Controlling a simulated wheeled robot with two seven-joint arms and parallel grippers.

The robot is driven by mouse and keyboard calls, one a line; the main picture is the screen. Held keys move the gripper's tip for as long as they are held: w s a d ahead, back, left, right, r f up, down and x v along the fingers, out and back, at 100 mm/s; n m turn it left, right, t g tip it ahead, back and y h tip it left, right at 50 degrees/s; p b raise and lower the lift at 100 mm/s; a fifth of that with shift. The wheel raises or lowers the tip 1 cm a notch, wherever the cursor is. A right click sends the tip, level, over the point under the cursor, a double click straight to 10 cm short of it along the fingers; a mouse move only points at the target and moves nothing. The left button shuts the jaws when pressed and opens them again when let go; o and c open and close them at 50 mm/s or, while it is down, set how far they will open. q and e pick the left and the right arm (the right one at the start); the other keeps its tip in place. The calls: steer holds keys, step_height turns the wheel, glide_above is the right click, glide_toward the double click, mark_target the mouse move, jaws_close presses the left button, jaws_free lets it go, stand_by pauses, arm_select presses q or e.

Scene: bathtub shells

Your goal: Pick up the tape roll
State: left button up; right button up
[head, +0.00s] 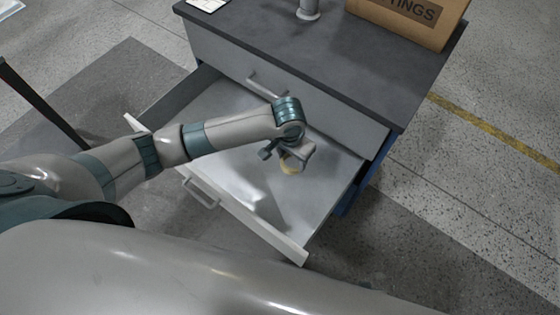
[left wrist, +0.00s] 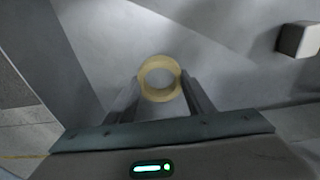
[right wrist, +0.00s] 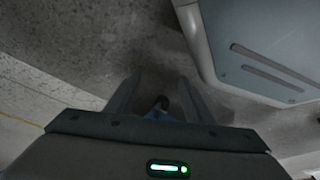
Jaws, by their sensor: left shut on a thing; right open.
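The tape roll (head: 291,164) is a pale yellow ring at the open drawer, below my left gripper (head: 287,156) in the head view. In the left wrist view the tape roll (left wrist: 160,65) sits between the two fingertips of my left gripper (left wrist: 160,88), which is shut on it. Whether the roll still touches the drawer floor is hard to tell. My right gripper (right wrist: 160,85) shows only in its own wrist view, open and empty above the grey floor.
The open drawer (head: 225,160) extends from a cabinet with a dark top (head: 300,45). Its front panel (head: 240,215) has a handle (head: 202,192). A cardboard box (head: 410,18) stands on the top. A pale block (left wrist: 298,40) shows in the left wrist view.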

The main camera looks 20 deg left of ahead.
arm_select(q)
steer(key=w+d+r, duration=0.1)
steer(key=d+r, duration=0.3)
steer(key=d, duration=0.3)
steer(key=shift+d+r, duration=0.25)
arm_select(e)
steer(key=shift+d+r, duration=0.1)
steer(key=shift+d, duration=0.25)
